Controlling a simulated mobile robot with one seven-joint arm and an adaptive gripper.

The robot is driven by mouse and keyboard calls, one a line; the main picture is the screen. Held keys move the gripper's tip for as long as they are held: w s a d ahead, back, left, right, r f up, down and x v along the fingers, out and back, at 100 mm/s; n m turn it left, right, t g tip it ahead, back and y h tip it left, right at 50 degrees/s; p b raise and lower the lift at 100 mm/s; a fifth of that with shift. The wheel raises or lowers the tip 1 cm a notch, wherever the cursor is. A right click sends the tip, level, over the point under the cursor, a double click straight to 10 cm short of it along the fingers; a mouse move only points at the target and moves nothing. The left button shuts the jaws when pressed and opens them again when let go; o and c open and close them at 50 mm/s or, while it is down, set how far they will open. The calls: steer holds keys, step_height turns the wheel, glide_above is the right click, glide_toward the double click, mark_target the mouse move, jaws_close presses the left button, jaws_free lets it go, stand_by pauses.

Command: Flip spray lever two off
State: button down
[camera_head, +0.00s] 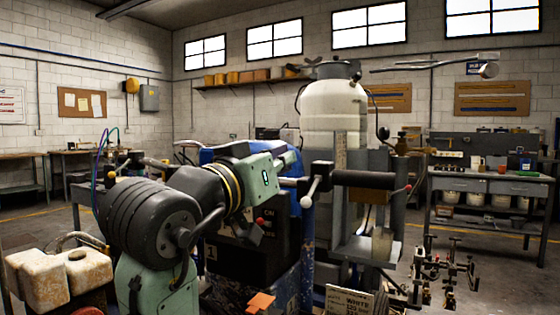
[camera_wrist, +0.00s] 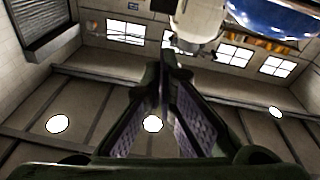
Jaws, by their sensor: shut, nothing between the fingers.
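The line striper's white tank (camera_head: 333,110) stands upright in the middle of the head view. A pale ball-ended lever (camera_head: 312,187) stands left of that grip. Another small red-tipped part (camera_head: 260,221) shows just below my arm. I cannot tell which of these is spray lever two. In the wrist view my gripper (camera_wrist: 165,65) is shut and empty, its fingertips together. In the head view I cannot make out its fingers behind my arm.
My arm covers much of the striper's left side. Low at right is a cluster of dark fittings (camera_head: 445,268). Stained pale jugs (camera_head: 85,275) stand at lower left. A workbench (camera_head: 490,184) stands at right. The wrist view faces upward, with the white tank (camera_wrist: 198,22) at its top.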

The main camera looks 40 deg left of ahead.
steer(key=s+d+f+b, duration=0.1)
steer(key=s+f, duration=0.3)
steer(key=s, duration=0.4)
steer(key=shift+s+d+f+b, duration=0.15)
steer(key=shift+d+f+b, duration=0.15)
steer(key=shift+b, duration=0.25)
